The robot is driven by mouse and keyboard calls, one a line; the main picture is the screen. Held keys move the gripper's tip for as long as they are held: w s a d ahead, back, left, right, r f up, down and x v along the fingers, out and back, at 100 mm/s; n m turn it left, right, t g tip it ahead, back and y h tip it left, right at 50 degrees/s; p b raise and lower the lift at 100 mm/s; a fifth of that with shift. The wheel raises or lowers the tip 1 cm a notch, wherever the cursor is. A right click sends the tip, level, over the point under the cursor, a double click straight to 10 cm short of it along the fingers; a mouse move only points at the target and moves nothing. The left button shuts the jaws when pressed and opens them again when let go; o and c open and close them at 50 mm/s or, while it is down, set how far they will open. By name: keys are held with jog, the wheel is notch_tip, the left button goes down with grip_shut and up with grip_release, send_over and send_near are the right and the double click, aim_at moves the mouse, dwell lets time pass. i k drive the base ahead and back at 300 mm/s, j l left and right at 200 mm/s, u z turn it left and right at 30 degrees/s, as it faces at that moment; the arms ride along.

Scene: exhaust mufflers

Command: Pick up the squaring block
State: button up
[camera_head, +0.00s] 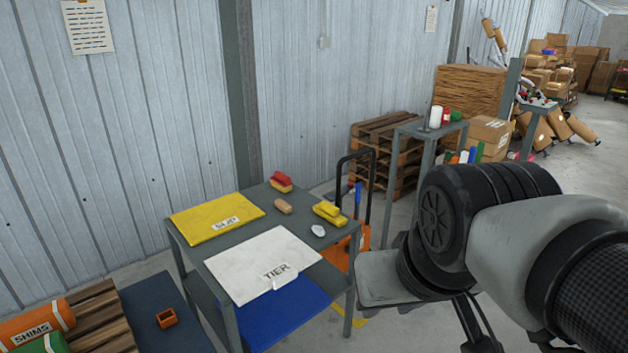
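No item is labelled as the squaring block, so I cannot tell for certain which it is. A small tan block (283,206) lies on the grey worktable, between a red-and-yellow piece (281,181) and a yellow piece (329,212). A small orange square piece with a hollow top (166,318) sits on a dark surface at lower left. My arm enters from the right, with a large black joint in front of the floor. Dark thin parts below it (470,321) may be my gripper; its fingers are not clear. They are apart from the worktable items.
The grey worktable (188,260) carries a yellow sheet (205,213), a white "TIER" board (240,262) and a white oval item (318,231). A taller stand (430,137), pallets (398,125) and boxes are farther back.

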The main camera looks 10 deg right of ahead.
aim_at(324, 209)
jog(key=z, duration=0.1)
jog(key=i+l+u, duration=0.1)
jog(key=i+l, duration=1.2)
jog(key=i, duration=0.2)
jog(key=i+l, duration=0.25)
jog(key=i, duration=0.2)
jog(key=i+l+u, duration=0.1)
jog(key=i+l, duration=0.2)
jog(key=i, duration=0.2)
